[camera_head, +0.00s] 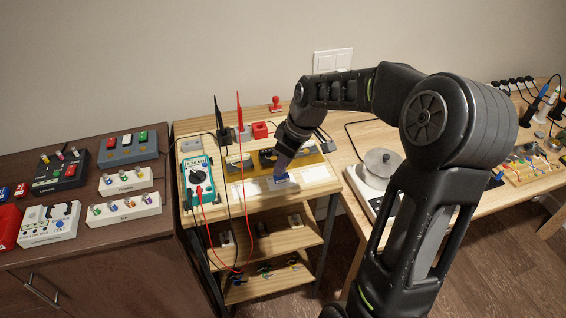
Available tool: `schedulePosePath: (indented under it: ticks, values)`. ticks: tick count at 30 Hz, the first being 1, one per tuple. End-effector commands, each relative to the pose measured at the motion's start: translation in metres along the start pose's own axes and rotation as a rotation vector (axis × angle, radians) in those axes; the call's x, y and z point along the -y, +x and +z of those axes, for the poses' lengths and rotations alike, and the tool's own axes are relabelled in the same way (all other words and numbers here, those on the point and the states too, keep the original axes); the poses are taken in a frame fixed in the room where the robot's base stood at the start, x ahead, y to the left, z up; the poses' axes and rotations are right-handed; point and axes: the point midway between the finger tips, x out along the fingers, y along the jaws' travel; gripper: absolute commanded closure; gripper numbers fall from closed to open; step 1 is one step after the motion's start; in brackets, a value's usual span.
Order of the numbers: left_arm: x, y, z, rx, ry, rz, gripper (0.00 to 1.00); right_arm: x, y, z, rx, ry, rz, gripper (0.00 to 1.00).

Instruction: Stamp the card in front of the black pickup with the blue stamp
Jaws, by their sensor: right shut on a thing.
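My right gripper (281,170) reaches down over the top of the wooden shelf unit and is shut on the blue stamp (282,181). The black pickup (267,157) lies just behind, partly covered by my gripper. A lighter pickup (238,163) lies to its left, with another white card (247,190) in front of it. My left gripper is not in view.
A teal multimeter (197,179) with red and black leads stands left of the cards. A red stamp (276,104) and a red block (260,130) are at the back. A white scale-like device (372,178) is on the right table. Effect pedals cover the left cabinet.

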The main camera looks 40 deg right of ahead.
Motion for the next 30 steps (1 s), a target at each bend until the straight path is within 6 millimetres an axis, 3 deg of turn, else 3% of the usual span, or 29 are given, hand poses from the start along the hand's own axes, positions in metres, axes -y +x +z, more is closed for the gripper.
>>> schedulePosePath:
  ticks: [30]
  values:
    - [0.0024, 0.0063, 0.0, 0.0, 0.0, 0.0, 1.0, 0.0003, 0.0078, 0.0026, 0.001, 0.0, -0.001, 1.0]
